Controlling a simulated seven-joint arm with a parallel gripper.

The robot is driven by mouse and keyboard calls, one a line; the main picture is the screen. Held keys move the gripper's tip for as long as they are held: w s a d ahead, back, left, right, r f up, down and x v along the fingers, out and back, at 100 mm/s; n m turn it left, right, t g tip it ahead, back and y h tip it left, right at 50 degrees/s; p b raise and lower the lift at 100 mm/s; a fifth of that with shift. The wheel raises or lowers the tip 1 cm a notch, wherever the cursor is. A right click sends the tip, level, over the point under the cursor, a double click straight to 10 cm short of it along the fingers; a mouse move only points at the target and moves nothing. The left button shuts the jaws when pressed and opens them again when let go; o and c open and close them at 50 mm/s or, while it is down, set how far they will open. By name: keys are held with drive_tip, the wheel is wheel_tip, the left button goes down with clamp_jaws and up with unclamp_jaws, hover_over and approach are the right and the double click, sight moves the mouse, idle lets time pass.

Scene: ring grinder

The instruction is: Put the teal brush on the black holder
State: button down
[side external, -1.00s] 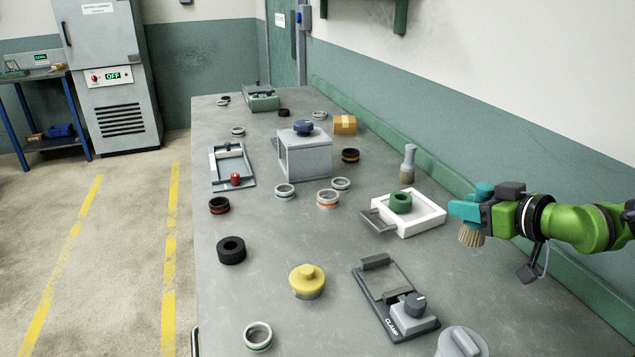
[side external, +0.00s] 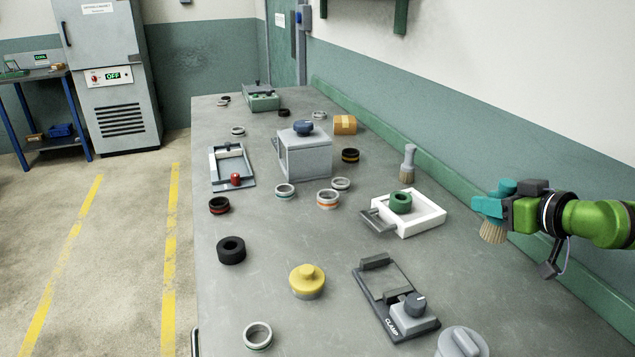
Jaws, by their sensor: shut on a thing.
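The teal brush (side external: 507,186) is held at the right of the side external view. Its teal top sticks up above my gripper (side external: 490,206), and its tan bristles (side external: 493,233) point down, slightly tilted. My gripper is shut on the brush, near the green ledge at the wall side. A thick black ring-shaped piece with a central hole (side external: 231,250) lies on the bench at the left front and looks like the black holder. It is empty and well apart from my gripper.
A clamp fixture (side external: 372,307), yellow-topped piece (side external: 307,280) and grey box (side external: 305,158) stand on the bench. Bench around the black ring is mostly clear.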

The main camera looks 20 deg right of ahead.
drive_tip(key=a+f+n+g+y, duration=0.1)
drive_tip(key=a+n+y, duration=0.5)
drive_tip(key=a, duration=2.6)
drive_tip(key=shift+a+f+g, duration=0.3)
drive_tip(key=shift+g, duration=0.3)
drive_tip(key=shift+y, duration=0.3)
wheel_tip(320, 180, down, 10)
drive_tip(key=shift+r, duration=0.2)
drive_tip(key=shift+f, duration=0.1)
drive_tip(key=c, duration=0.8)
unclamp_jaws()
